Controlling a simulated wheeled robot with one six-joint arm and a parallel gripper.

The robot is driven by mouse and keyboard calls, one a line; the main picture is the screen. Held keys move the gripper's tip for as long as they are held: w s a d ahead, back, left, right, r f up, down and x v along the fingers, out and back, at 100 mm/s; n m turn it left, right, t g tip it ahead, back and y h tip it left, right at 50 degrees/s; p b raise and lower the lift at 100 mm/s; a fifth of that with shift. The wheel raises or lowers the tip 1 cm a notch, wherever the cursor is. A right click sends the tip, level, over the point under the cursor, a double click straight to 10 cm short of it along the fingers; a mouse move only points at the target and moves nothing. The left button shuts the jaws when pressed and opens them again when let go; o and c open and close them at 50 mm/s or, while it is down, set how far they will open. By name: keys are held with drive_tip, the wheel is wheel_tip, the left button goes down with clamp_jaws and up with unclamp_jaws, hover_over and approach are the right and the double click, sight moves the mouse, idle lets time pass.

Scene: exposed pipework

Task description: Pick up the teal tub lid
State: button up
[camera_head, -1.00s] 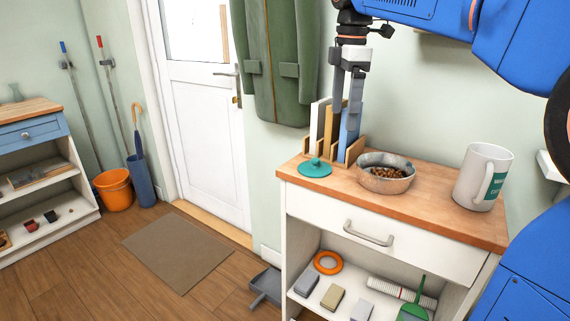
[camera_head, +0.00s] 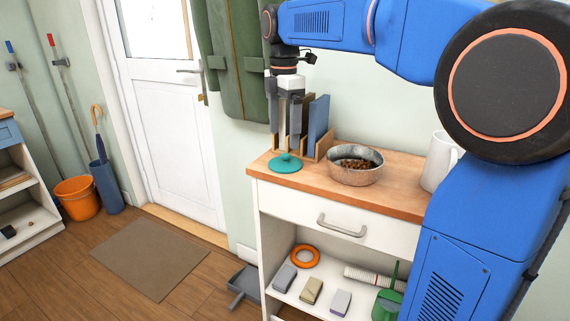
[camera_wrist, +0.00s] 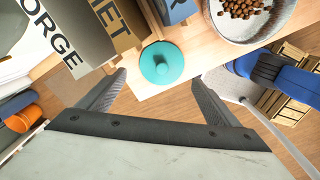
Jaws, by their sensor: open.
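The teal tub lid (camera_head: 285,163) lies flat on the wooden top of the cabinet, at its left end, with a small knob in its middle. It also shows in the wrist view (camera_wrist: 162,63) as a round disc, beyond and between my fingers. My gripper (camera_head: 286,138) hangs pointing down just above the lid in the head view, with its fingers apart and nothing between them. In the wrist view my gripper (camera_wrist: 158,82) shows both fingers spread wide. I cannot tell the exact height of the fingertips above the lid.
A book rack with upright books (camera_head: 318,120) stands close behind the lid. A metal bowl of brown pieces (camera_head: 355,177) sits to its right, and a white mug (camera_head: 437,160) farther right, partly hidden by my arm. The cabinet top's (camera_head: 390,199) front strip is clear.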

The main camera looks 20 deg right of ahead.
sight(286, 154)
drive_tip(key=shift+s+d+f, duration=0.1)
drive_tip(key=shift+f, duration=1.7)
drive_tip(key=shift+s+d+f, duration=0.1)
drive_tip(key=shift+f, duration=1.7)
drive_tip(key=shift+c, duration=0.7)
drive_tip(key=c, duration=0.7)
